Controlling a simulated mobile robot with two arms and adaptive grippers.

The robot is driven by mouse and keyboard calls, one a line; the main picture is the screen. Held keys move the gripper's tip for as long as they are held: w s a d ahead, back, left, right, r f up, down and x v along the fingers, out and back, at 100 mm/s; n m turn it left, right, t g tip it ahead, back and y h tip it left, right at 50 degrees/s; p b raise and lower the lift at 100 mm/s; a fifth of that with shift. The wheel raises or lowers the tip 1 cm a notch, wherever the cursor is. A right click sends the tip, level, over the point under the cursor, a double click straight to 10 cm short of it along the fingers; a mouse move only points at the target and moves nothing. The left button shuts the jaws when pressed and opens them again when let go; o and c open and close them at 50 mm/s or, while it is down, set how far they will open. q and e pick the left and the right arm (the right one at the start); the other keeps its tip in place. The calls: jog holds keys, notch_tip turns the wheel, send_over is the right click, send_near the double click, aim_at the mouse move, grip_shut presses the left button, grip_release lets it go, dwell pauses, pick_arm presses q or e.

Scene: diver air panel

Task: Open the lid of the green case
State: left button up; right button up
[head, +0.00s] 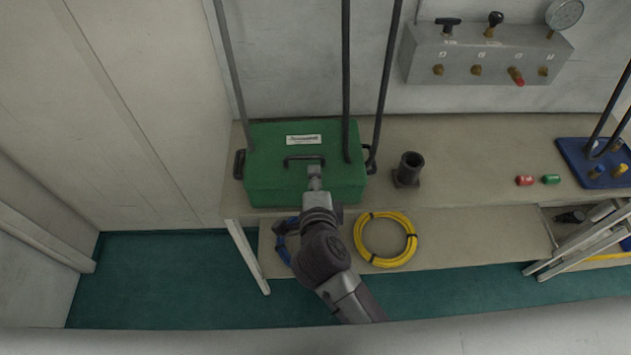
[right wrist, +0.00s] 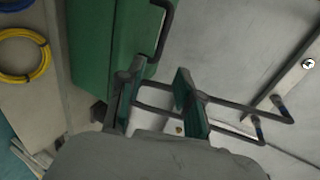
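The green case (head: 268,168) stands on the bench with its lid down. A dark bar handle (head: 303,158) is on its front-middle part, below a white label (head: 303,139). My right gripper (head: 315,172) is at the case's front, just below this handle in the picture. In the right wrist view, my right gripper (right wrist: 158,85) has its two fingers apart with nothing between them. The green case (right wrist: 100,45) fills the upper left there, and a dark handle (right wrist: 168,25) shows just beyond the fingertips. I cannot tell whether the gripper touches the case. My left gripper is not in view.
A yellow hose coil (head: 358,238) lies on the lower shelf. A grey valve panel (head: 420,58) is on the wall.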

aim_at(313, 158)
jog(key=b+x, duration=0.3)
jog(key=x, duration=0.2)
jog(key=shift+f, duration=0.25)
jog(key=x, duration=0.3)
jog(key=shift+w+r, duration=0.1)
jog(key=shift+w, duration=0.3)
jog(key=shift+x, duration=0.85)
jog(key=shift+s, duration=0.1)
grip_shut()
